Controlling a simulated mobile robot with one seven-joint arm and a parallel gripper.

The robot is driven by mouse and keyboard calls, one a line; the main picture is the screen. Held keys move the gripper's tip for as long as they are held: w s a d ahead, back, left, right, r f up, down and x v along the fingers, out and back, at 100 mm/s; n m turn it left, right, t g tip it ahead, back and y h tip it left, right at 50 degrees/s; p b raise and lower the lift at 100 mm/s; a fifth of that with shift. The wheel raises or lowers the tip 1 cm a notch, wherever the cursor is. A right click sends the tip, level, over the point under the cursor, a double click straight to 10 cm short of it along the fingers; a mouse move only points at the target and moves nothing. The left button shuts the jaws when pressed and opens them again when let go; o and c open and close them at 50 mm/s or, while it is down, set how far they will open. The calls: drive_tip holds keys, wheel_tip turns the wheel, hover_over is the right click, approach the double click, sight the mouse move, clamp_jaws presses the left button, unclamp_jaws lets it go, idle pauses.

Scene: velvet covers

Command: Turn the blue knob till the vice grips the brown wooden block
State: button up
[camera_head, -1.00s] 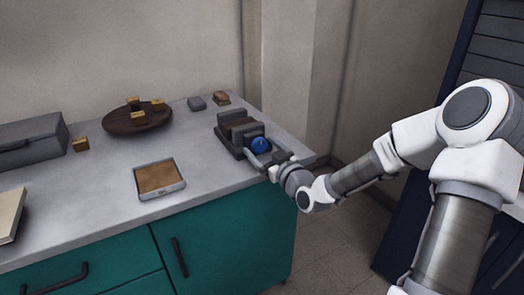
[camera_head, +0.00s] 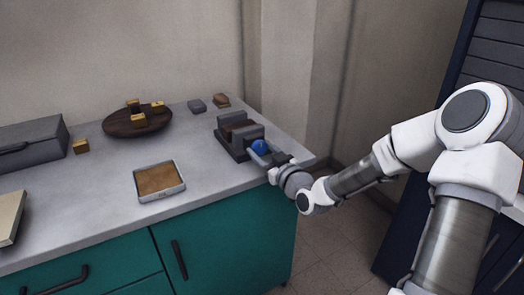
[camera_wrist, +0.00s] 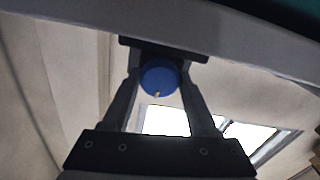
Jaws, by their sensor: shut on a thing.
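The dark grey vice (camera_head: 232,150) stands near the right end of the counter. The brown wooden block (camera_head: 238,123) sits between its jaws; I cannot tell whether they touch it tightly. The blue knob (camera_head: 260,147) is on the vice's near right side. My gripper (camera_head: 264,152) is shut on the knob. In the wrist view the blue knob (camera_wrist: 159,78) lies between the two fingers of my gripper (camera_wrist: 160,84), with a small pale mark low on its face.
A tray with a brown surface (camera_head: 184,187) lies left of the vice. A round dark wooden board (camera_head: 113,126) bears small yellowish blocks. A grey block (camera_head: 196,106) and a brown block (camera_head: 221,100) lie behind the vice. A grey box (camera_head: 35,140) stands at the left.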

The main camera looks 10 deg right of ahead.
drive_tip(key=m+p, duration=0.1)
drive_tip(key=m, duration=0.2)
drive_tip(key=shift+r+p, duration=0.1)
drive_tip(key=shift+p, duration=0.3)
drive_tip(key=m+p, duration=0.2)
drive_tip(key=m, duration=0.2)
drive_tip(key=shift+m, duration=0.3)
drive_tip(key=m+p, duration=0.2)
drive_tip(key=m, duration=0.2)
drive_tip(key=shift+m+p, duration=0.95)
drive_tip(key=shift+m, duration=1.05)
drive_tip(key=o, duration=1.4)
drive_tip(key=shift+c, duration=0.2)
